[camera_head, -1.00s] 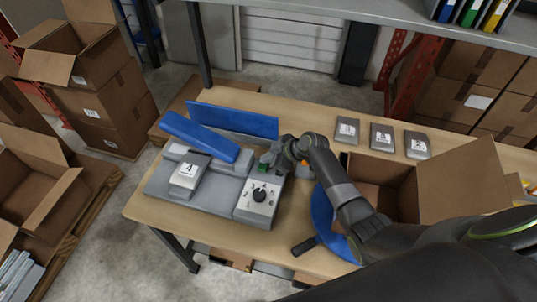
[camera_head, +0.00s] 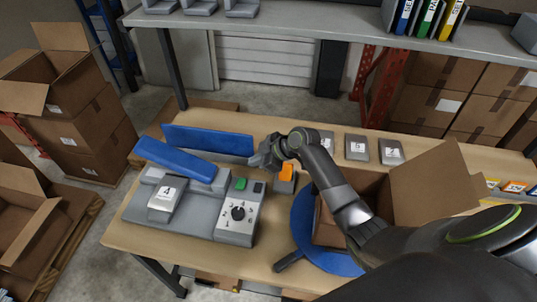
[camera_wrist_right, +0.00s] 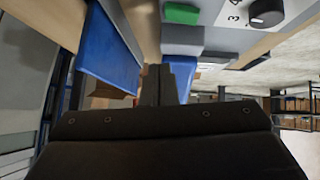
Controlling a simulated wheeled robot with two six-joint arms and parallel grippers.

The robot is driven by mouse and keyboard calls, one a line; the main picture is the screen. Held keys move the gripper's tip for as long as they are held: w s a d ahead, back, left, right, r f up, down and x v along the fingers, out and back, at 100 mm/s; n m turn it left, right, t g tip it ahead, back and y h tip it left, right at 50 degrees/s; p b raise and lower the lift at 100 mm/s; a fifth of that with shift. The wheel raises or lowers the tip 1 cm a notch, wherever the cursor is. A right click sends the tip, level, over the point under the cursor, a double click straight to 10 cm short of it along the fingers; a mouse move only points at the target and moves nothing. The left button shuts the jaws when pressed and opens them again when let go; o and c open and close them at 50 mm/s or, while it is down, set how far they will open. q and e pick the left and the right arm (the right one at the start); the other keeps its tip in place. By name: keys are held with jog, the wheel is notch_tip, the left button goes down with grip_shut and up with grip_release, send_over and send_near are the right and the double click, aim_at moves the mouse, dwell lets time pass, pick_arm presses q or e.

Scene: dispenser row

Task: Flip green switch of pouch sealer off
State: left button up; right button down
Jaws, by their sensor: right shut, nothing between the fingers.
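The pouch sealer (camera_head: 202,222) is a grey machine on the wooden table, with a raised blue arm (camera_head: 175,159) and a panel with a black dial (camera_head: 238,213). Its green switch (camera_head: 240,184) sits above the dial panel, beside a dark switch (camera_head: 258,187). The green switch also shows at the top of the right wrist view (camera_wrist_right: 181,13); its tilt is too small to tell. My right gripper (camera_head: 256,161) is shut and empty, above and behind the green switch, apart from it. Its closed fingers show in the wrist view (camera_wrist_right: 163,84). My left gripper is not in view.
A blue panel (camera_head: 207,140) stands behind the sealer, close to my right gripper. An orange switch (camera_head: 287,172) is right of it. An open cardboard box (camera_head: 430,180) and a blue disc (camera_head: 305,225) lie further right. A shelf (camera_head: 300,28) spans the back.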

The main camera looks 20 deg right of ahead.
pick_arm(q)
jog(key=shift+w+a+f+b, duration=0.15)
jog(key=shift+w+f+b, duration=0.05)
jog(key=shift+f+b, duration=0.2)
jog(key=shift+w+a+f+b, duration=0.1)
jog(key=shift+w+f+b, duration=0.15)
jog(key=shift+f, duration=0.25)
pick_arm(e)
jog(key=v, duration=0.3)
jog(key=w+v, duration=0.1)
jog(key=shift+s+d+r, duration=0.25)
jog(key=shift+d+r, duration=0.1)
jog(key=shift+d, duration=0.2)
jog(key=shift+a, duration=0.15)
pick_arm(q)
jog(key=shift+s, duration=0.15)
pick_arm(e)
jog(key=shift+f, duration=0.15)
